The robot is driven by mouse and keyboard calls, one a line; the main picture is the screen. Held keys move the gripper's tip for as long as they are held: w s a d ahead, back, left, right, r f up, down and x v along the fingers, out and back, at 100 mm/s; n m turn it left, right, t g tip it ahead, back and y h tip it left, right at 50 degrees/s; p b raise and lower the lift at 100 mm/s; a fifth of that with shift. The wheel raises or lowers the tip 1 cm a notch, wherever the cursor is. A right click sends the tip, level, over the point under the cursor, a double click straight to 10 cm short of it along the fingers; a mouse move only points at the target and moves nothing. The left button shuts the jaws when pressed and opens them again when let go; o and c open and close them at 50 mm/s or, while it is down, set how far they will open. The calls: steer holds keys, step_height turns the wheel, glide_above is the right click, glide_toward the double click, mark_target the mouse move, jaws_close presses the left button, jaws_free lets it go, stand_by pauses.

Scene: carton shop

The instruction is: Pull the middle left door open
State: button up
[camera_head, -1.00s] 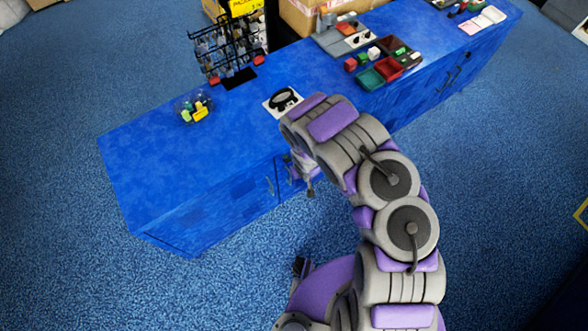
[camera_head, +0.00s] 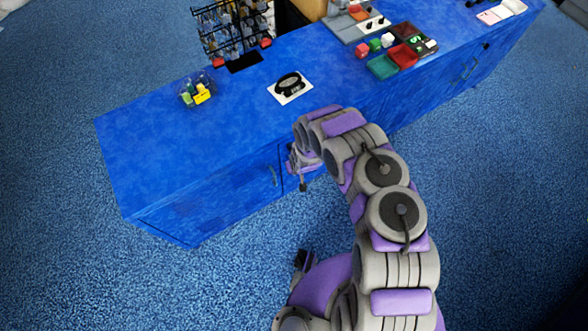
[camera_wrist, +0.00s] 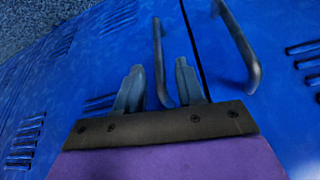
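The long blue counter (camera_head: 150,150) has doors on its front with upright bar handles. In the wrist view, one dark handle (camera_wrist: 158,50) stands left of a dark door seam, on a blue door (camera_wrist: 90,55), and a second handle (camera_wrist: 238,45) stands right of the seam. My gripper (camera_wrist: 158,78) is open; its two fingers lie on either side of the left handle's lower end, with gaps showing. I cannot tell whether they reach around it in depth. The doors look shut. In the head view my gripper (camera_head: 303,182) is at the counter front, partly hidden by my arm.
On the counter top are a bowl (camera_head: 197,90) of small items, a black ring on a white card (camera_head: 290,88), a wire rack (camera_head: 235,28) and coloured trays (camera_head: 383,67). Blue carpet (camera_head: 240,275) in front is clear.

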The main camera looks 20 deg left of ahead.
steer(key=shift+b+x, duration=0.55)
steer(key=shift+x, duration=1.7)
steer(key=shift+r, duration=0.1)
jaws_close()
